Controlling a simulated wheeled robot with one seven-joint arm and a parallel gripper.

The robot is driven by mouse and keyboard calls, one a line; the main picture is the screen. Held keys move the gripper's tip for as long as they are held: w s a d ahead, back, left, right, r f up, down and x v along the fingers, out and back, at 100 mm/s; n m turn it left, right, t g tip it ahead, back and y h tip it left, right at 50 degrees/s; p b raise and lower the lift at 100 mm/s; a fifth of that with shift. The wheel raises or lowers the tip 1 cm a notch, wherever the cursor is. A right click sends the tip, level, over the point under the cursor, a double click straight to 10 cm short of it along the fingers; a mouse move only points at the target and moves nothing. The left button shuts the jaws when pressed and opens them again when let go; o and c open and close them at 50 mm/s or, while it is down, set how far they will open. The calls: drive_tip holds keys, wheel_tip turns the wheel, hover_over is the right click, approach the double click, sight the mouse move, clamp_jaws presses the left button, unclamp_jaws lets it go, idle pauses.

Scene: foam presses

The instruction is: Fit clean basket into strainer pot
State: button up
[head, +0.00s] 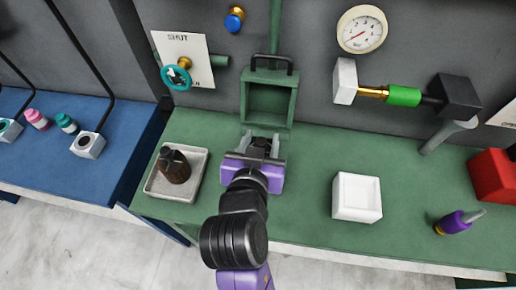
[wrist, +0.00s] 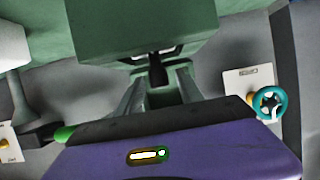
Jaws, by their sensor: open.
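The green box-shaped strainer pot (head: 269,88) stands against the back wall below a green pipe, with a dark handle on top and its hollow facing me. It also fills the top of the wrist view (wrist: 140,28). My gripper (head: 263,138) is open just in front of the pot's lower edge. In the wrist view my gripper's fingers (wrist: 160,82) point at the pot, with a small dark piece (wrist: 157,70) between them. I cannot tell whether that piece belongs to a basket. No clean basket can be made out for certain.
A pale tray (head: 151,185) at left holds a dark brown object (head: 174,166). A teal valve wheel (head: 176,75) is on the wall; a purple tool (head: 452,223) and red box (head: 492,176) lie far right.

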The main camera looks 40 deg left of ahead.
drive_tip(key=b+v, duration=0.1)
drive_tip(key=v, duration=1.1)
drive_tip(key=w+d+f+t+h, duration=0.1)
drive_tip(key=d+f, duration=0.4)
drive_tip(key=d, duration=0.6)
drive_tip(key=d+f, duration=0.6)
drive_tip(key=d, duration=0.4)
drive_tip(key=s+d+r+m+t+h, duration=0.2)
drive_tip(key=s+d+m+h, duration=0.4)
drive_tip(key=s+d, duration=0.8)
drive_tip(key=shift+d+r, duration=0.7)
drive_tip(key=shift+d, duration=0.2)
drive_tip(key=shift+s, duration=0.15)
drive_tip(key=shift+c, duration=0.2)
